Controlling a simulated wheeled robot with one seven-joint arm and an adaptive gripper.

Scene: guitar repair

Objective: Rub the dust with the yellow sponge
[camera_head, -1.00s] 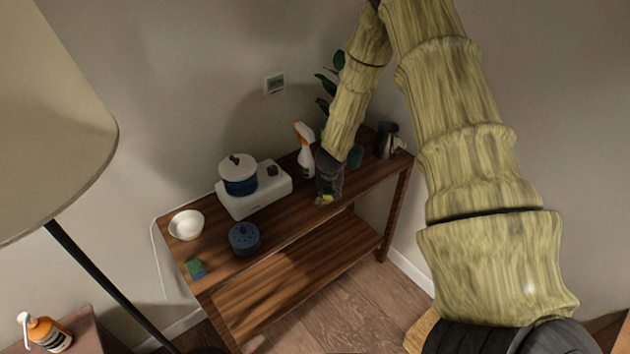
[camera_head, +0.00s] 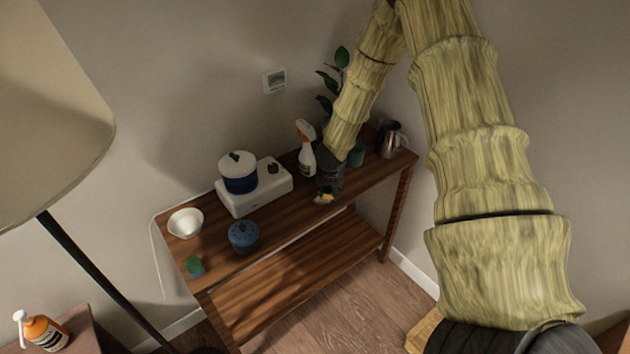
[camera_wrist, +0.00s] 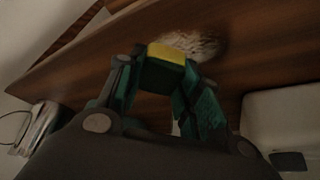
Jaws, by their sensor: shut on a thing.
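My gripper (camera_wrist: 160,80) is shut on the yellow sponge (camera_wrist: 166,53), which shows a yellow top and a dark green side between the fingers in the wrist view. In the head view my gripper (camera_head: 325,194) is low over the right part of the wooden table, with a bit of yellow at its tip. The dust (camera_wrist: 198,43) is a pale speckled patch on the table top, right beside the sponge in the wrist view. The sponge overlaps its edge in that picture; whether they touch I cannot tell.
On the table (camera_head: 290,219) stand a spray bottle (camera_head: 306,160), a white hotplate (camera_head: 262,194) with a blue pot (camera_head: 240,180), a blue round container (camera_head: 243,238), a white bowl (camera_head: 186,223), a green-blue sponge (camera_head: 194,267), a metal jug (camera_head: 390,140) and a plant (camera_head: 341,75).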

